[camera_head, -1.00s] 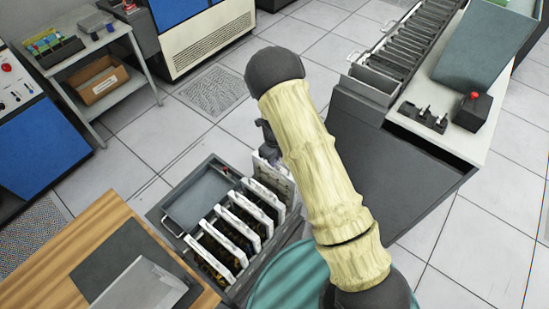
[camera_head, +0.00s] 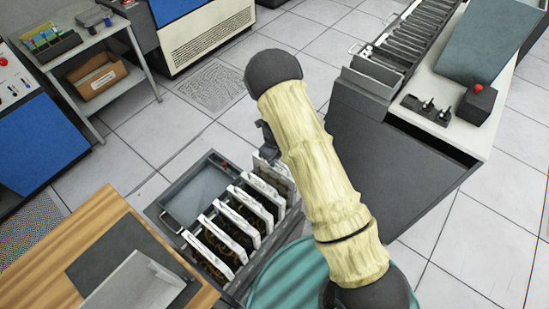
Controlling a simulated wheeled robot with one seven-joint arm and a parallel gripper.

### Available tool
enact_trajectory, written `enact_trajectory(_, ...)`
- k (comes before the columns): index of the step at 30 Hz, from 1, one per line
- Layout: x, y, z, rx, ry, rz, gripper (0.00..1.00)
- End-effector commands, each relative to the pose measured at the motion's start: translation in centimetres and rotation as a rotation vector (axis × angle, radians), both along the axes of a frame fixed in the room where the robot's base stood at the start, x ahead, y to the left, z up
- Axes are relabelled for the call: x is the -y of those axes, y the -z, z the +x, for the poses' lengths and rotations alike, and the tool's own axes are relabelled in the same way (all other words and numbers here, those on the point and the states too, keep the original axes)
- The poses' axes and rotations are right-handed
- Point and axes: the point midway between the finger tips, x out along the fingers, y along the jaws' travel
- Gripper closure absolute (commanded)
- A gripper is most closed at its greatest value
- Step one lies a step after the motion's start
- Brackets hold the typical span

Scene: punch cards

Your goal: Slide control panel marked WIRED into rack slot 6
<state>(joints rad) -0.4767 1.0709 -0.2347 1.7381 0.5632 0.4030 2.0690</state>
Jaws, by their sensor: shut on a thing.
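My gripper (camera_head: 268,150) shows as a dark shape, partly hidden behind my pale arm sleeve. It is shut on a white-edged control panel (camera_head: 277,172) at the far right end of the row in the rack. The fingertips are hard to make out. The grey rack (camera_head: 160,208) is an open case holding several upright white-edged panels (camera_head: 228,222) side by side. No marking such as WIRED or slot number is readable. Whether the held panel is seated or just above its slot I cannot tell.
A wooden table (camera_head: 45,255) with a dark mat is at lower left. A grey cabinet (camera_head: 385,165) with a card tray (camera_head: 410,45) stands right of my arm. A teal round surface (camera_head: 290,280) is below the rack. A cart (camera_head: 130,75) stands at upper left.

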Motion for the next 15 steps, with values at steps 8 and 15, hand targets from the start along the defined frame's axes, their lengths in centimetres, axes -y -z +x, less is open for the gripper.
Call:
enact_trajectory(8,0.0,1.1,0.1,0.003,0.001,0.001,1.00)
enact_trajectory(15,0.0,2.0,0.1,0.003,0.001,0.002,1.00)
